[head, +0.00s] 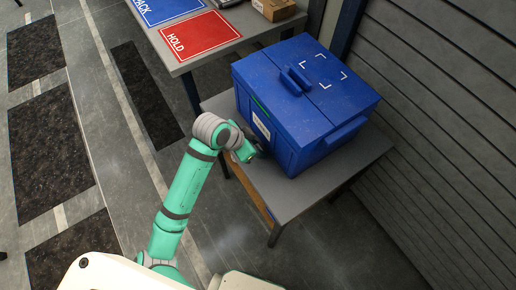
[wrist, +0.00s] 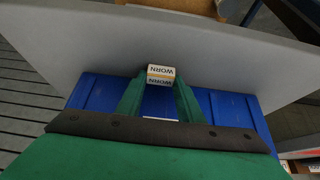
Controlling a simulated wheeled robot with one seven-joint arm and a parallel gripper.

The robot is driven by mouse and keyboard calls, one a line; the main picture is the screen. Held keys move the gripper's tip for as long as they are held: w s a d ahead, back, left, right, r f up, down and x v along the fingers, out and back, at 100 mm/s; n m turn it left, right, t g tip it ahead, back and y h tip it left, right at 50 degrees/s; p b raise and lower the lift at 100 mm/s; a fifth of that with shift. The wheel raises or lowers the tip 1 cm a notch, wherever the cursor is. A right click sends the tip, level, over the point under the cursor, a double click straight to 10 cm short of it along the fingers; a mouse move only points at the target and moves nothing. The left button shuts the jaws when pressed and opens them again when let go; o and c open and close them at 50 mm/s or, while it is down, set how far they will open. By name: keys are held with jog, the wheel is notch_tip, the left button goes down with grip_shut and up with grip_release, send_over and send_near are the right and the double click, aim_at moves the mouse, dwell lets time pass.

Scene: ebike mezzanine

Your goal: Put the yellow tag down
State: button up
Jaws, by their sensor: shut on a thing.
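The tag shows in the wrist view as a small block (wrist: 161,72) with white faces lettered WORN and a yellow band between them. My gripper (wrist: 161,86) is shut on it, with one green finger on each side. The tag sticks out past the fingertips, against the grey table top; whether it touches the table, I cannot tell. In the head view my gripper (head: 250,154) is low beside the left front face of the blue box, and the tag is hidden there.
The lidded blue box (head: 300,105) fills most of the small grey table (head: 270,190); a bare strip runs along its front. A second table behind holds a red HOLD mat (head: 200,36), a blue mat (head: 165,8) and a cardboard box (head: 274,9). A slatted wall (head: 450,90) stands right.

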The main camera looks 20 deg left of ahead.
jog(key=shift+r, duration=0.1)
jog(key=shift+r, duration=0.45)
notch_tip(320, 180, up, 2)
jog(key=shift+r, duration=0.2)
jog(key=s+a+r, duration=0.7)
jog(key=s+r, duration=0.2)
jog(key=s, duration=0.2)
jog(key=shift+s+a+r, duration=0.25)
jog(key=shift+s+a, duration=0.05)
jog(key=shift+s, duration=0.05)
jog(key=shift+w, duration=0.1)
